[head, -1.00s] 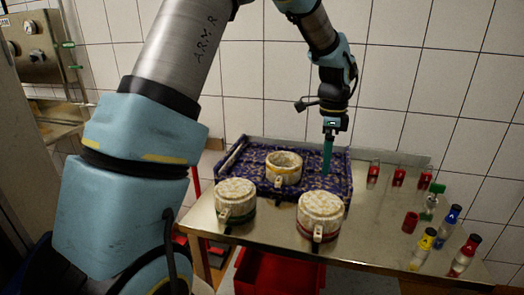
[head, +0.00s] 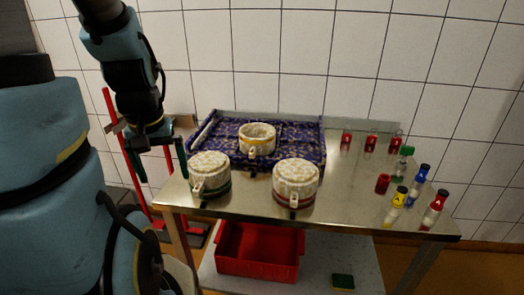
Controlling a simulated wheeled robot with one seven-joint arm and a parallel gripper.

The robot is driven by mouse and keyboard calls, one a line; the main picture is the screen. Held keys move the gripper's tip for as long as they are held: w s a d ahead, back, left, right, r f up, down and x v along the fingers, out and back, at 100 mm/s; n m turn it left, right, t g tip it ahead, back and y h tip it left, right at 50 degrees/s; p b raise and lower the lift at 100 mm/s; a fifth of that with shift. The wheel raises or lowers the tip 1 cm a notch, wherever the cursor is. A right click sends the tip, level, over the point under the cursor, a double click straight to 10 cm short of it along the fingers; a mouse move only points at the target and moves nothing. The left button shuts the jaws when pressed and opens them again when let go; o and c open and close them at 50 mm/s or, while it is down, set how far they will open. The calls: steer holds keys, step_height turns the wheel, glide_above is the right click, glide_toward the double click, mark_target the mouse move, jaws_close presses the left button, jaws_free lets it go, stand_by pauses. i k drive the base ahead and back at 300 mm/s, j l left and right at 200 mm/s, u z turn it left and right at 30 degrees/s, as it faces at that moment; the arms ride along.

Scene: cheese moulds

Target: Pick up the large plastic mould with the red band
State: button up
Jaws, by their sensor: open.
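The large mould with the red band (head: 296,183) stands on the steel table, front middle, with a pale mottled top. Its band is low and dark red, and a small handle or clasp sits at its front. A similar mould with a green band (head: 210,173) stands to its left. A smaller mould with a yellow band (head: 257,139) is in the blue patterned tray behind them. My gripper (head: 157,166) is open and empty, its fingers apart and pointing down. It is at the table's left end, left of the green-banded mould and well away from the red-banded one.
The blue tray (head: 222,128) lies at the back left of the steel table (head: 345,209). Small bottles with coloured caps (head: 434,209) and several small red items (head: 369,141) stand at the right. A red crate (head: 258,264) is below. A tiled wall closes the back.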

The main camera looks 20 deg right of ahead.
mark_target(296, 180)
steer(key=k+l+u, duration=0.2)
steer(key=u, duration=0.15)
steer(key=k+l+u, duration=0.1)
steer(key=k+u, duration=0.65)
